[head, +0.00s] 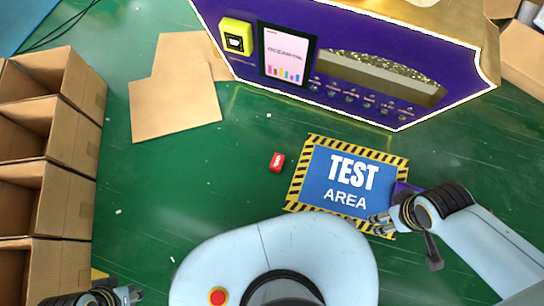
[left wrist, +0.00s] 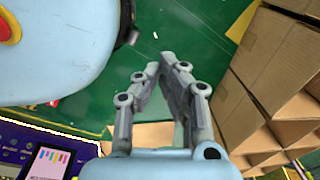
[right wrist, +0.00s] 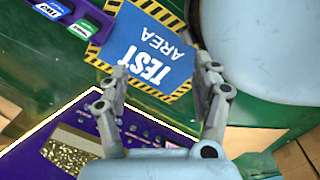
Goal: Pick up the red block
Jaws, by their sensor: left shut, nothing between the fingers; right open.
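The small red block (head: 277,162) lies on the green floor in the head view, just left of the striped border of the test area mat (head: 345,176). Nothing touches it. My right gripper (head: 378,223) is open and empty over the mat's lower right corner, to the right of and below the block. In the right wrist view its fingers (right wrist: 165,75) are apart with the mat beyond them. My left gripper (head: 136,294) is at the bottom left of the head view, far from the block. In the left wrist view its fingers (left wrist: 161,66) are shut and empty.
A purple vending machine (head: 250,72) with a screen stands at the back. Open cardboard boxes (head: 88,85) line the left side. Flat cardboard sheets (head: 175,105) lie near the machine. A purple holder with labelled blocks (right wrist: 75,12) is beside the mat. The floor left of the block is clear.

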